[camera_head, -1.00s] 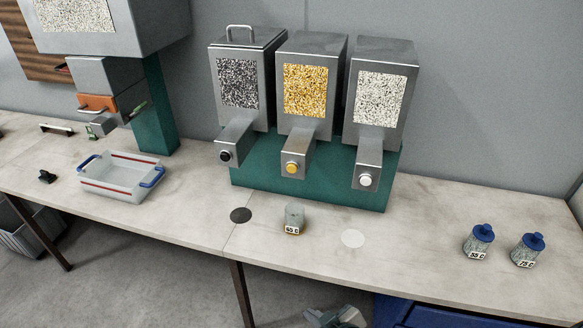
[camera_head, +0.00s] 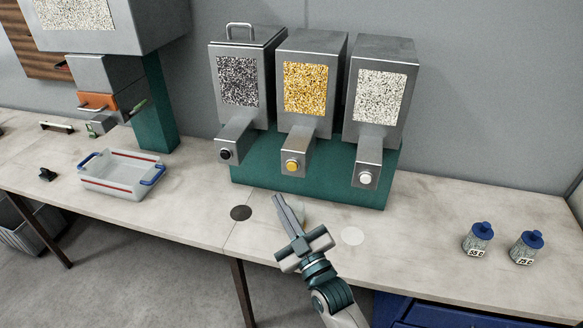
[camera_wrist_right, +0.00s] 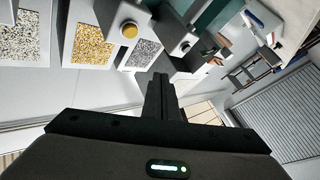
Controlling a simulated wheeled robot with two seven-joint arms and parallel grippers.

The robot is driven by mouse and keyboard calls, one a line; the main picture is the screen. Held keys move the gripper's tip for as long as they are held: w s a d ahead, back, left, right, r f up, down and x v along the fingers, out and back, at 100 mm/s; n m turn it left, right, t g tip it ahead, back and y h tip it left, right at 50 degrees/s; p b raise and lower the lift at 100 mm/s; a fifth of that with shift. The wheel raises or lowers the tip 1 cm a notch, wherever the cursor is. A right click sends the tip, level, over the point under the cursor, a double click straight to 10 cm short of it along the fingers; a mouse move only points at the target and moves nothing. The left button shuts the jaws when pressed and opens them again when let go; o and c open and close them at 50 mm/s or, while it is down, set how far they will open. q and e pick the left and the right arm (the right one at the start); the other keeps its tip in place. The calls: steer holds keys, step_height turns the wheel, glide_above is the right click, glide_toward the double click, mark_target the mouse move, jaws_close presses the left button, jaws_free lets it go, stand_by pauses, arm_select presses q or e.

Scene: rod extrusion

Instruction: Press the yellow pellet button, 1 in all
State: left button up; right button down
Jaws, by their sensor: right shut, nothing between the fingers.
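The yellow button (camera_head: 292,166) is on the front of the middle dispenser's spout (camera_head: 297,148), below a window of yellow pellets (camera_head: 305,89). It also shows in the right wrist view (camera_wrist_right: 129,30), to the upper left of the fingers. My right gripper (camera_head: 287,207) is shut and empty, in front of and below the yellow button in the head view, apart from it. Its fingers also show in the right wrist view (camera_wrist_right: 160,85). My left gripper is not in view.
A black button (camera_head: 225,154) and a white button (camera_head: 365,177) flank the yellow one. Two blue-lidded jars (camera_head: 478,239) (camera_head: 527,247) stand at the right. A clear tray (camera_head: 113,183) sits at the left. Dark (camera_head: 241,213) and white (camera_head: 352,236) discs mark the table.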

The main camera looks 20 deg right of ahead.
mark_target(292, 166)
steer(key=shift+r, duration=0.15)
steer(key=shift+w+d, duration=0.1)
steer(key=shift+w, duration=0.05)
steer(key=w+d+b, duration=0.2)
steer(key=w+d, duration=0.2)
steer(key=w, duration=0.3)
steer(key=shift+d+b, duration=0.35)
steer(key=shift+d, duration=0.05)
steer(key=shift+w+d, duration=0.55)
steer(key=shift+w, duration=0.25)
stand_by(3.3)
steer(key=shift+s+a, duration=0.1)
stand_by(0.3)
steer(key=shift+s+a+p, duration=0.35)
steer(key=shift+s+a, duration=0.1)
steer(key=shift+s, duration=0.2)
steer(key=shift+s, duration=0.1)
